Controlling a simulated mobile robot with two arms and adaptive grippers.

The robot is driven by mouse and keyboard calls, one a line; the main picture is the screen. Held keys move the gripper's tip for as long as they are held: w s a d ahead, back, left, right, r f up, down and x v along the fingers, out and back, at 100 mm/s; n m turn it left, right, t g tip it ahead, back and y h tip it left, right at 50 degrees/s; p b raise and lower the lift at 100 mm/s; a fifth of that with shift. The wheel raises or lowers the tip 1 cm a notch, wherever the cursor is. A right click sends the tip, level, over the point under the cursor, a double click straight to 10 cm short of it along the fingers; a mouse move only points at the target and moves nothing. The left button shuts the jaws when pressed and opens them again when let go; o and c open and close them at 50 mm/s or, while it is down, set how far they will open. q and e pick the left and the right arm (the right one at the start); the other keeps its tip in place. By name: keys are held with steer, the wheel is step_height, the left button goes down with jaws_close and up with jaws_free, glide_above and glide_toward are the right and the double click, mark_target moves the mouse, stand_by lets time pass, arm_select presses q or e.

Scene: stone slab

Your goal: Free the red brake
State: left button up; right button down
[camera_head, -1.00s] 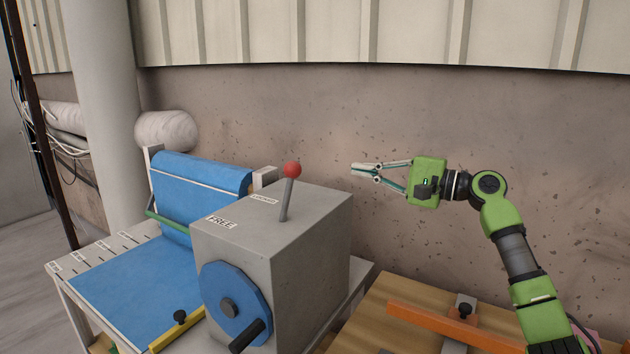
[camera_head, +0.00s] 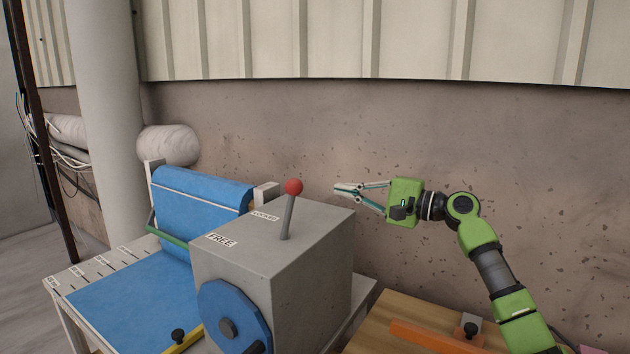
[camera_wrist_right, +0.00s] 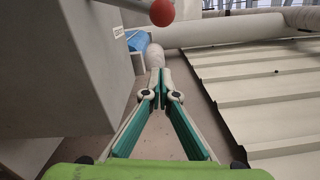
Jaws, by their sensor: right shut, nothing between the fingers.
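The red brake is a grey lever with a red ball knob (camera_head: 293,187), standing on top of a grey box (camera_head: 305,262). Its top has a "FREE" label (camera_head: 221,240) toward the front and a second label (camera_head: 265,217), hard to read, near the lever's foot. The lever leans slightly, nearer the second label. My right gripper (camera_head: 338,189) is shut and empty, to the right of the knob and apart from it, pointing left. In the right wrist view the knob (camera_wrist_right: 162,12) is at the top, beyond the shut fingertips (camera_wrist_right: 161,74). My left gripper is not in view.
A blue handwheel (camera_head: 232,318) is on the box's front. Blue cloth on a roll (camera_head: 200,190) and a table lies to the left. A wooden table with an orange bar (camera_head: 435,336) is at lower right. The wall is behind; the air above the box is clear.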

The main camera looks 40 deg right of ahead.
steer(key=w+a+p, duration=0.3)
steer(key=a+p, duration=0.1)
steer(key=a, duration=0.2)
steer(key=shift+w+a+r, duration=0.15)
steer(key=shift+w+r, duration=0.25)
steer(key=shift+r, duration=0.05)
steer(key=s+a+r+n+b, duration=0.2)
steer(key=s+a+n, duration=0.2)
steer(key=a+n, duration=0.6)
steer(key=shift+s+a+b, duration=0.2)
steer(key=shift+a+b, duration=0.1)
stand_by(0.4)
stand_by(0.4)
